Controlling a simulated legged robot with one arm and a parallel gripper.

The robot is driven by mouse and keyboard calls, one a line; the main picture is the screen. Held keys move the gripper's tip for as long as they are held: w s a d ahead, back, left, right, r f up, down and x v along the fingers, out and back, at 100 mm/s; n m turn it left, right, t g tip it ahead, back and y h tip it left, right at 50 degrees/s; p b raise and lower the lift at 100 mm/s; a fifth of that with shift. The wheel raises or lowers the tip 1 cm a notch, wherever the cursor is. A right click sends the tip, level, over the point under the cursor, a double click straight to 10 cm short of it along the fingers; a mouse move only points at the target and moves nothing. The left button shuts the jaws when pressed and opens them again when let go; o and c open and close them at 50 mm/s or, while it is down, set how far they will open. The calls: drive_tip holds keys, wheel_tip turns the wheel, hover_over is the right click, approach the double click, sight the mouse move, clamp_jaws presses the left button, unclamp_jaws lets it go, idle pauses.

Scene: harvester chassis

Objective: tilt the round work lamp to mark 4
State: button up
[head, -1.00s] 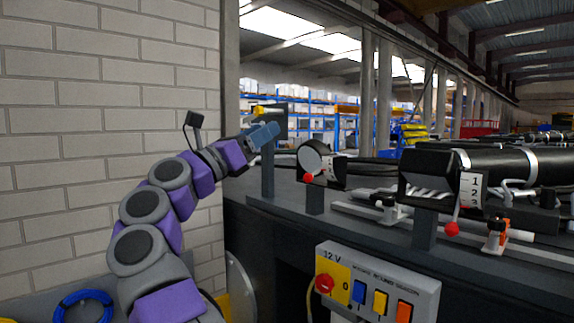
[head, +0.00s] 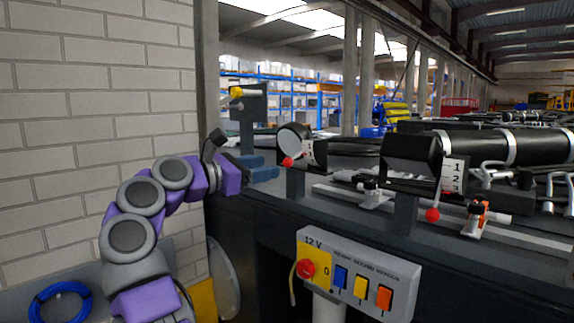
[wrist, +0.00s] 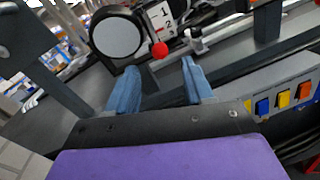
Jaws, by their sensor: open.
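The round work lamp (head: 295,140) has a pale round face and a black body, and stands on a post behind the chassis edge. A red ball knob (head: 287,162) sits at its lower edge. In the wrist view the round lamp (wrist: 116,37) is at the upper left, with its red knob (wrist: 160,50) beside a white scale plate (wrist: 160,17) showing 1 and 2; I cannot read the lever's mark. My gripper (head: 270,167) is open and empty, to the left of and below the lamp. In the wrist view my gripper (wrist: 160,75) has its blue fingers apart, below the knob and not touching it.
A second, angular lamp (head: 411,152) with a red knob and a 1-2-3 scale stands to the right. A 12 V switch box (head: 358,272) is below in front. A dark post with a yellow-tipped part (head: 246,103) rises at the left, near the brick wall (head: 90,150).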

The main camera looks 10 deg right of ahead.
sight(283, 163)
drive_tip(key=shift+p+x, duration=0.55)
drive_tip(key=shift+x, duration=3.45)
drive_tip(key=shift+w+a, duration=0.1)
drive_tip(key=shift+c, duration=0.3)
clamp_jaws()
